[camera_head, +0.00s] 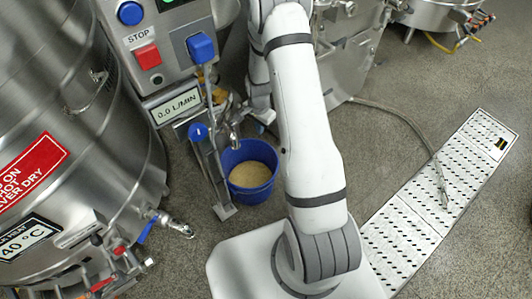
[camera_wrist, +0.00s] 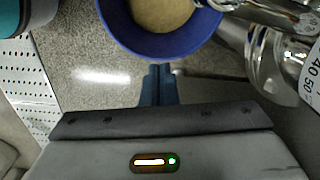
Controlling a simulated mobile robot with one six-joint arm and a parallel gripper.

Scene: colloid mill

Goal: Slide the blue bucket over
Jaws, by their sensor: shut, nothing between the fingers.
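The blue bucket (camera_head: 237,193) stands upright on the floor beside a metal outlet, partly hidden by my arm in the head view. It holds a beige, grainy-looking material. In the wrist view the bucket (camera_wrist: 151,47) fills the top middle, with its rim and outer wall showing. My gripper (camera_wrist: 160,70) is shut and empty, its dark blue fingers pointing at the bucket's wall. The fingertips are at or very close to the wall; I cannot tell whether they touch. I cannot make out the fingers clearly in the head view.
A steel tank (camera_head: 100,130) with a valve (camera_head: 178,228) stands at left. A control panel (camera_head: 165,50) with a STOP button is above the bucket. A perforated floor drain (camera_head: 405,235) and a hose (camera_head: 405,118) lie at right. Bare floor lies left of the drain.

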